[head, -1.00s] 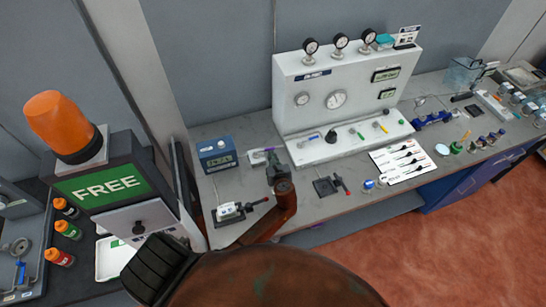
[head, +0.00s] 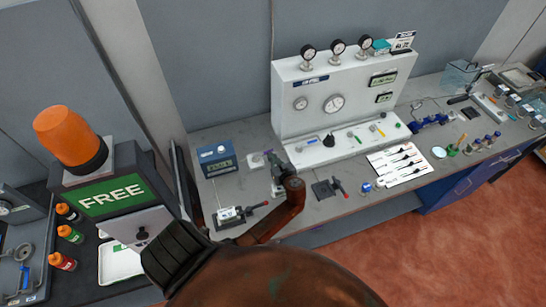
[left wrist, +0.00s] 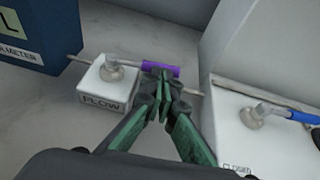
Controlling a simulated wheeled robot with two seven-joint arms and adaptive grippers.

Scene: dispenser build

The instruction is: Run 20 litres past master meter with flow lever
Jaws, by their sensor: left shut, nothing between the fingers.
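The flow lever stands on a small white block labelled FLOW (left wrist: 106,92), which also shows on the bench in the head view (head: 257,161). Its purple handle (left wrist: 160,69) points right in the left wrist view, with a thin rod running on beyond it. My left gripper (left wrist: 161,88) is shut and empty, its fingertips close in front of the handle and overlapping its lower edge; I cannot tell whether they touch. In the head view the left gripper (head: 279,172) is beside the block. The blue master meter (head: 216,160) stands left of the block; its display is too small to read.
A white gauge panel (head: 290,98) with several levers on its base stands close to the gripper's right. A blue-handled lever (left wrist: 300,117) is near in the wrist view. A small device with a red-tipped lever (head: 230,215) lies in front. A sign (head: 110,195) reads FREE.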

